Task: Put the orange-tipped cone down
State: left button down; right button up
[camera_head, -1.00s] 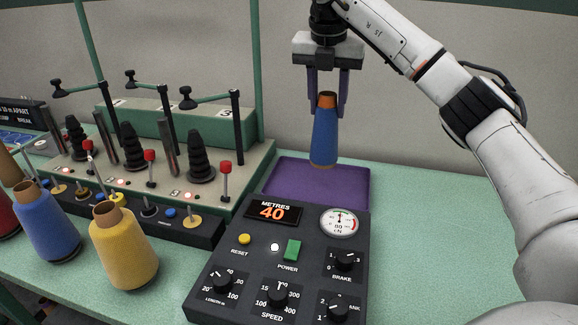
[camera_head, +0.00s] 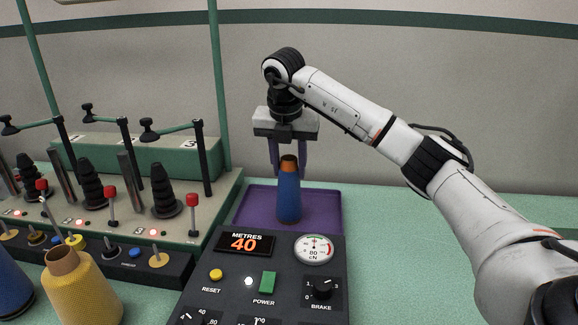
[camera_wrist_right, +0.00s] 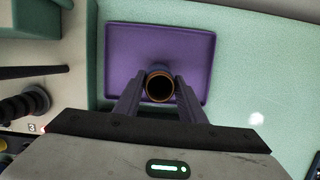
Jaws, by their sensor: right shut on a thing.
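The orange-tipped cone (camera_head: 288,192) is blue with an orange top and stands upright in my right gripper (camera_head: 288,165). The gripper points straight down and is shut on the cone near its top. In the head view the cone is over the purple tray (camera_head: 325,212); whether its base touches the tray floor I cannot tell. In the right wrist view the cone's open top (camera_wrist_right: 160,86) shows between the fingers (camera_wrist_right: 158,95), over the lower middle of the purple tray (camera_wrist_right: 190,40). My left gripper is in neither view.
A black control panel (camera_head: 222,280) reading 40 metres stands in front of the tray. To the left is a green-and-cream stand (camera_head: 150,215) with black cone holders and red-knobbed levers. A yellow cone (camera_head: 80,290) stands at front left. The green table (camera_head: 420,240) is clear to the right.

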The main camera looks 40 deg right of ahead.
jog(key=o, duration=1.2)
jog(key=shift+o, duration=0.2)
jog(key=p+v, duration=0.3)
jog(key=v, duration=0.9)
jog(key=shift+w, duration=0.1)
